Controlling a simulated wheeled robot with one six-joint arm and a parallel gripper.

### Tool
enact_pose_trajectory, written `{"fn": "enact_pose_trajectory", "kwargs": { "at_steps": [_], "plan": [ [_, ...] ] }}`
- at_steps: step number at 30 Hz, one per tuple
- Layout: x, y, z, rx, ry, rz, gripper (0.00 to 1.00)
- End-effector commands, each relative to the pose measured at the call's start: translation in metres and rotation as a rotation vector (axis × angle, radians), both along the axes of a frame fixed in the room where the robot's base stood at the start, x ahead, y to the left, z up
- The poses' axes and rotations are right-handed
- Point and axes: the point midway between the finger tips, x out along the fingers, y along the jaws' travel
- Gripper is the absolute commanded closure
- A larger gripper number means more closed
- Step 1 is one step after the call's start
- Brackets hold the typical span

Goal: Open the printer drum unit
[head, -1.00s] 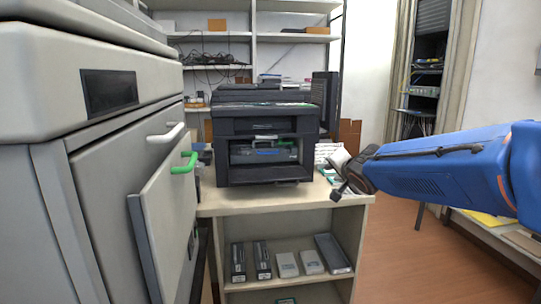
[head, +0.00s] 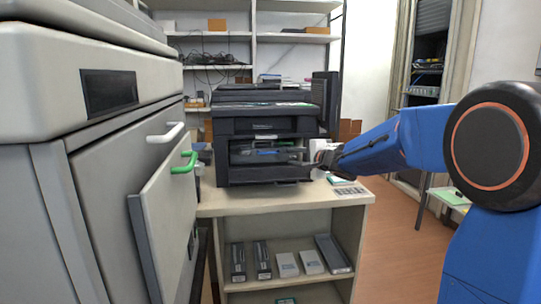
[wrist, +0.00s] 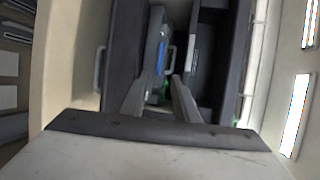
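The black printer (head: 232,174) stands on the light cabinet. Its front bay is open, and a grey drum unit (head: 262,156) shows inside. In the wrist view the drum unit (wrist: 154,40) is a grey block with a blue strip, between dark printer walls (wrist: 120,65). A thin handle shows at its right side, with a bit of green below. My gripper (head: 314,168) is at the right of the printer's front in the head view. In the wrist view my gripper's (wrist: 156,88) two fingers are apart and point toward the bay. Contact with the printer cannot be told.
Boxes and cartridges (head: 288,264) lie on the shelf below the printer. Open floor (head: 400,270) is at the right.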

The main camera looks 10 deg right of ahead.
Motion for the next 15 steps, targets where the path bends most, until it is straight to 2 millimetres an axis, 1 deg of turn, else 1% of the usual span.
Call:
{"fn": "enact_pose_trajectory", "kwargs": {
  "at_steps": [4,7,15],
  "plan": [
    [0.009,0.004,-0.002,0.005,0.002,0.003,0.72],
    [0.02,0.01,-0.005,0.004,0.002,0.004,0.72],
    [0.062,0.027,-0.014,0.004,0.002,0.003,0.72]
  ]
}}
